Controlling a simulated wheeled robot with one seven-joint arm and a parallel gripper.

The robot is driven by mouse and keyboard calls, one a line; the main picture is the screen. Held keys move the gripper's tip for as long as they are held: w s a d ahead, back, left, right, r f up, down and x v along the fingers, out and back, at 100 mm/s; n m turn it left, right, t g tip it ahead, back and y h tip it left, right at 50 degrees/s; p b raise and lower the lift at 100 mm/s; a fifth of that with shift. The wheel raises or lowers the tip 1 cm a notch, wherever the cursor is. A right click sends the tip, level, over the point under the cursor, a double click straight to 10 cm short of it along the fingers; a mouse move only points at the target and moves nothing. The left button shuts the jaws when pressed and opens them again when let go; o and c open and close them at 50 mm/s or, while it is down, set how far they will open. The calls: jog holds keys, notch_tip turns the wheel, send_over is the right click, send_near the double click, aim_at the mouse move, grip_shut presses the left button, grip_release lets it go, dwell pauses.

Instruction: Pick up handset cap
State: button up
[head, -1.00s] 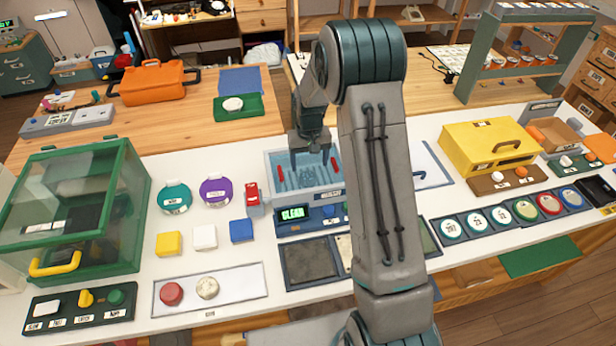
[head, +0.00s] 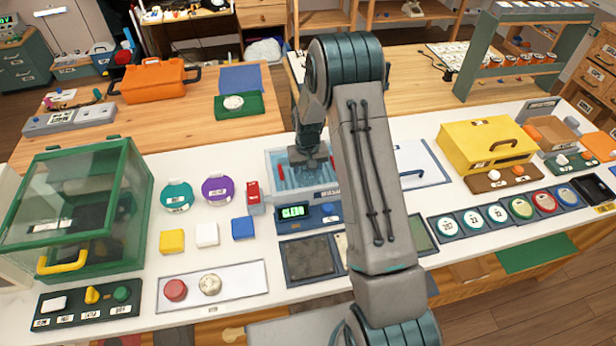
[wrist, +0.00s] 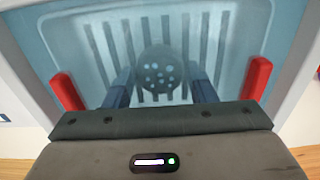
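The handset cap (wrist: 161,75) is a dark round disc with several pale holes. It shows in the wrist view inside a pale blue basin (wrist: 230,28) with a slatted bottom. My gripper (wrist: 161,88) is open, with one dark blue finger to the left of the cap and one to the right. Small gaps show between the fingers and the cap, and I cannot tell how far the fingertips reach down. In the head view my gripper (head: 309,172) is down in the basin (head: 331,192), and it hides the cap there.
Red clips stand at the left (wrist: 66,91) and right (wrist: 256,77) sides of the basin. A blue unit with a green lit display (head: 293,212) is at its front. A red block (head: 253,192) stands left of it. A yellow box (head: 485,146) stands to the right.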

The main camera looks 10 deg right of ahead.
jog(key=c, duration=0.5)
jog(key=shift+r, duration=0.1)
